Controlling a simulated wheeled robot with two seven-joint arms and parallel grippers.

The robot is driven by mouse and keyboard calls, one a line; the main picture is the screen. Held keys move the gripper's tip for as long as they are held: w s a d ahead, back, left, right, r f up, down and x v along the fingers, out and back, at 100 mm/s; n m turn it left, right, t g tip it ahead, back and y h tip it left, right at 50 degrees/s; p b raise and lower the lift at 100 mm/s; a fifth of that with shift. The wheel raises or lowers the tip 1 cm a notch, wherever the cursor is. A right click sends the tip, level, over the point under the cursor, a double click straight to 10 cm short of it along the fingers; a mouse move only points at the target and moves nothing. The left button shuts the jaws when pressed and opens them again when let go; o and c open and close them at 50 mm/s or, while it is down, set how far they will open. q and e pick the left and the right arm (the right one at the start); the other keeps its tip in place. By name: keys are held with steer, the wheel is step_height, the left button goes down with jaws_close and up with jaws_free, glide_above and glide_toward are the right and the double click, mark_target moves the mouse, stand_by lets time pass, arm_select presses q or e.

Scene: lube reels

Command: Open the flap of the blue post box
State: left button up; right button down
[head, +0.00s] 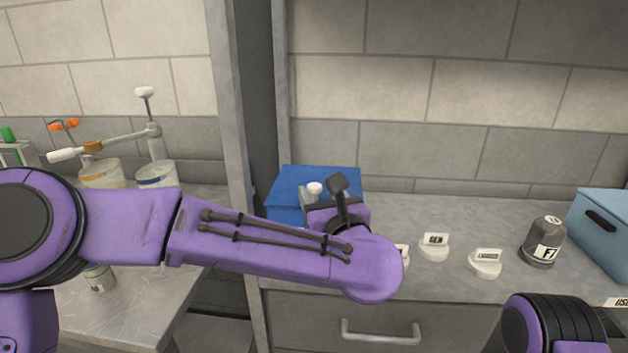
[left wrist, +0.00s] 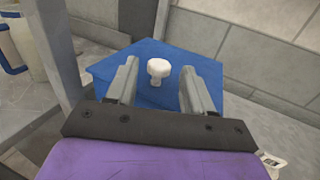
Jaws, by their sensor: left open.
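The blue post box (head: 320,178) stands on the counter at the back left, against a grey post. My left arm reaches across in front and hides most of its front. A white knob (head: 315,188) shows at the box, and it also shows in the left wrist view (left wrist: 158,70). In that view my left gripper (left wrist: 158,80) is open, with one finger on each side of the knob and a gap to both. The blue box (left wrist: 150,52) lies behind the fingers. I cannot tell whether the flap is open. My right gripper is not in view.
On the counter right of the box are white labelled knobs (head: 433,246), a grey bottle (head: 543,241) and a light blue bin (head: 605,225). A drawer handle (head: 380,333) juts out below. A lower table (head: 130,310) with tins and a lever pump (head: 150,130) stands left.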

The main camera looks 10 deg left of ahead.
mark_target(315, 185)
arm_select(q)
steer(key=x, duration=0.4)
steer(key=shift+p, duration=0.35)
steer(key=shift+a, duration=0.1)
jaws_close()
steer(key=shift+w+r+p, duration=0.2)
steer(key=shift+r+p, duration=0.45)
steer(key=shift+p, duration=0.1)
steer(key=w+r+m+g+h+p, duration=0.1)
steer(key=w+r+g+p, duration=0.3)
steer(key=p, duration=0.9)
steer(key=shift+w+r+m+g+h, duration=0.5)
steer(key=shift+r+g, duration=0.6)
steer(key=shift+r, duration=0.85)
steer(key=shift+s, duration=0.1)
